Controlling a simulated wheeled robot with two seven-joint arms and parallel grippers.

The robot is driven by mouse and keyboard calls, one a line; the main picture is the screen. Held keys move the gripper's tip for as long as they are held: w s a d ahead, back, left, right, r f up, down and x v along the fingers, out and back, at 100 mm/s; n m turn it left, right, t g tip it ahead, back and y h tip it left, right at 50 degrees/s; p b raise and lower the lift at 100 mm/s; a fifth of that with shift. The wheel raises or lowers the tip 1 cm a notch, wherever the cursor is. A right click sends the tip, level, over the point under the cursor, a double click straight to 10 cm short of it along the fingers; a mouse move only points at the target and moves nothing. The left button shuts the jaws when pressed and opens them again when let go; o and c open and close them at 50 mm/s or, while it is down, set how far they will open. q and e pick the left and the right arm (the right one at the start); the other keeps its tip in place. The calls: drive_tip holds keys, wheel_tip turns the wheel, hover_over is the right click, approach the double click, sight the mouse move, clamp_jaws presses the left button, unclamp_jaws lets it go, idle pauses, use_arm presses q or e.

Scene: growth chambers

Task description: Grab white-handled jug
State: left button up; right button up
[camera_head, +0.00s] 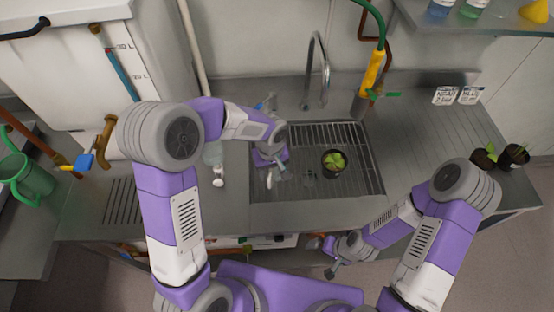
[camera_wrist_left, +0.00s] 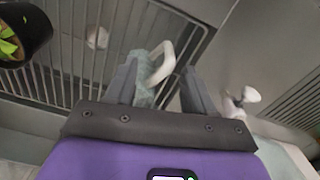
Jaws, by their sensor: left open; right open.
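The white-handled jug has a pale grey-green body and a curved white handle (camera_wrist_left: 160,63). In the left wrist view it lies between and beyond the two fingertips of my left gripper (camera_wrist_left: 160,80). The fingers are apart, and I cannot tell whether they touch it. In the head view my left gripper (camera_head: 271,168) points down over the left part of the sink, and the jug (camera_head: 274,177) is mostly hidden behind it. My right gripper (camera_head: 333,268) is open and empty, low in front of the counter's front edge.
A potted plant (camera_head: 334,162) stands on the sink grate right of my left gripper. A clear bottle with a white top (camera_head: 218,178) stands on the counter just left of the sink. A faucet (camera_head: 318,68) rises behind. A green watering can (camera_head: 28,182) is far left.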

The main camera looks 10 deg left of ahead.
sight(270, 183)
use_arm(q)
drive_tip(key=f, duration=0.4)
drive_tip(key=s+f, duration=0.1)
drive_tip(key=f, duration=0.2)
drive_tip(key=shift+a, duration=0.1)
drive_tip(key=shift+r, duration=0.1)
clamp_jaws()
